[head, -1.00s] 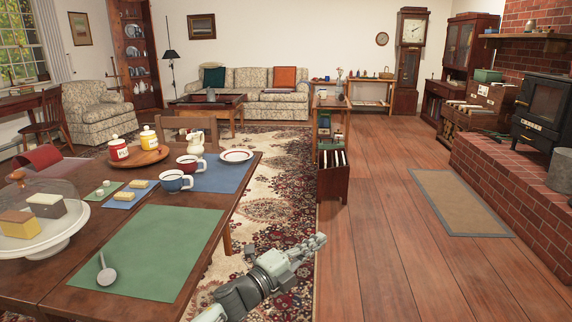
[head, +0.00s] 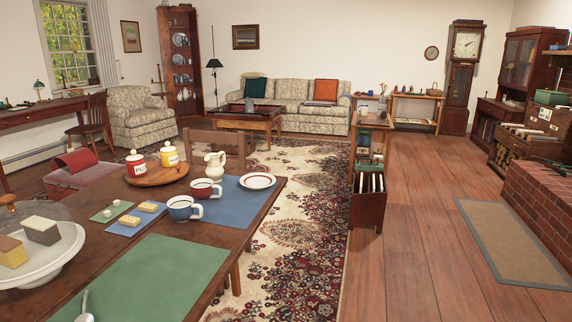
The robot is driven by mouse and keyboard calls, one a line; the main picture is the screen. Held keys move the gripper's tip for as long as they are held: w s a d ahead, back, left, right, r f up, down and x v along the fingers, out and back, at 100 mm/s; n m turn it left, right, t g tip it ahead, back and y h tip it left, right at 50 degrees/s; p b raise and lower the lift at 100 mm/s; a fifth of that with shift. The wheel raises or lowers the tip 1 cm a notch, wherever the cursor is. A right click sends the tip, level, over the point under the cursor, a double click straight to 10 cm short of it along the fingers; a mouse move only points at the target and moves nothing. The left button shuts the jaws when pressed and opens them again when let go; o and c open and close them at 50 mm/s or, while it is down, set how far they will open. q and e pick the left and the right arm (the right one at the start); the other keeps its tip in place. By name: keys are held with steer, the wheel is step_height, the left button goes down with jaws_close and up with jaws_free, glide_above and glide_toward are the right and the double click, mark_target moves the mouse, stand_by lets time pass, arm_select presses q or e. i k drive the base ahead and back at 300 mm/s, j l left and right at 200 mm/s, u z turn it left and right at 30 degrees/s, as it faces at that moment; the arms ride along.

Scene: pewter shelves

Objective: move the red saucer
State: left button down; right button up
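A white saucer with a red rim (head: 258,181) lies flat on the blue placemat (head: 238,205) near the far right corner of the dining table. It looks empty. A red and white cup (head: 205,190) stands just left of it, and a blue and white cup (head: 184,208) stands nearer. A small cream pitcher (head: 215,165) stands behind the red cup. Neither of my grippers shows in the head view, so nothing of mine is seen touching the saucer.
The dining table (head: 232,240) also carries a green placemat (head: 150,280), a wooden round tray (head: 158,176) with red and yellow jars, and a white cake stand (head: 50,268). A chair (head: 228,140) stands behind. Open wood floor (head: 425,240) lies to the right.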

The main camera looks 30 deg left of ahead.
mark_target(256, 181)
steer(key=i, duration=1.75)
steer(key=i+l+u, duration=0.2)
steer(key=i, duration=0.3)
steer(key=i+l+u, duration=0.2)
steer(key=i, duration=0.3)
steer(key=i+l+u, duration=0.2)
steer(key=i, duration=0.25)
steer(key=i+l+u, duration=0.15)
steer(key=u, duration=0.25)
steer(key=i+l+u, duration=0.25)
steer(key=u, duration=0.15)
steer(key=i+l+u, duration=0.4)
steer(key=k+j, duration=0.1)
